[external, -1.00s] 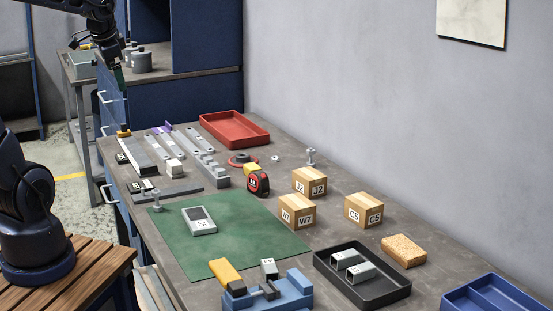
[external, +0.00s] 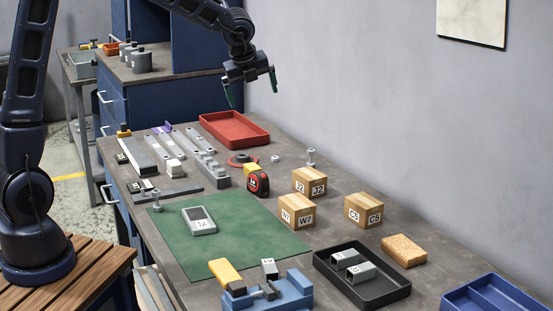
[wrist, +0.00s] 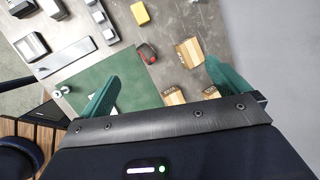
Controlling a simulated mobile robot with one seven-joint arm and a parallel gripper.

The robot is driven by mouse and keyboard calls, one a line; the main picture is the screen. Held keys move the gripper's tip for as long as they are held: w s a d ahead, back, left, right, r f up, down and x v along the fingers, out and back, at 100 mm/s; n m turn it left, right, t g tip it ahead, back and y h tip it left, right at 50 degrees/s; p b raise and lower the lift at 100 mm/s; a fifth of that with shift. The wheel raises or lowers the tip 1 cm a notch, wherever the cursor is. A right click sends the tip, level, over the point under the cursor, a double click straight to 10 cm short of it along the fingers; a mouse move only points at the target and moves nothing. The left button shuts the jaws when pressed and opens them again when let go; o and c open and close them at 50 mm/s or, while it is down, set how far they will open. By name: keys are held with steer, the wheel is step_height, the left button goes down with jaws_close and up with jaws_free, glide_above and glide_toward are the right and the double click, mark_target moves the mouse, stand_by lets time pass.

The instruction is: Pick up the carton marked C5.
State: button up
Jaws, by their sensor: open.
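The carton marked C5 (external: 364,210) is a small light-brown box with white labels. It stands upright on the bench, right of the carton marked W7 (external: 297,211) and in front of and right of the carton marked J2 (external: 309,182). My gripper (external: 252,88) is open and empty, high above the far part of the bench near the red tray. In the wrist view my green fingers (wrist: 160,82) are spread wide. Cartons show near the right finger there, one partly hidden at the lower right, but their labels are too small to read.
A black tray (external: 325,268) with metal tube pieces lies in front of C5. A sponge-like block (external: 404,250) lies to its right. A tape measure (external: 258,183), red tray (external: 265,138), blue tray (external: 448,302) and blue vise (external: 295,297) also occupy the bench. The wall is behind.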

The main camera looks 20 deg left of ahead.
steer(key=d+f+m+h, duration=0.1)
steer(key=d+f+m, duration=0.3)
steer(key=d, duration=0.3)
steer(key=d+f+m, duration=0.3)
steer(key=d+f, duration=0.1)
steer(key=d, duration=0.4)
steer(key=m+g+h, duration=0.1)
steer(key=m, duration=0.7)
glide_toward(364, 200)
steer(key=shift+w+d+f, duration=0.35)
steer(key=shift+w+f, duration=0.25)
steer(key=shift+d+f, duration=0.15)
steer(key=shift+f, duration=0.1)
steer(key=x, duration=0.5)
steer(key=shift+f, duration=0.15)
steer(key=shift+s+a+x, duration=0.1)
steer(key=shift+s+x, duration=0.1)
steer(key=shift+x, duration=1.1)
steer(key=shift+s+a+x, duration=0.1)
steer(key=shift+s+x, duration=0.05)
steer(key=shift+x, duration=1.1)
steer(key=shift+f, duration=0.15)
steer(key=c, duration=1)
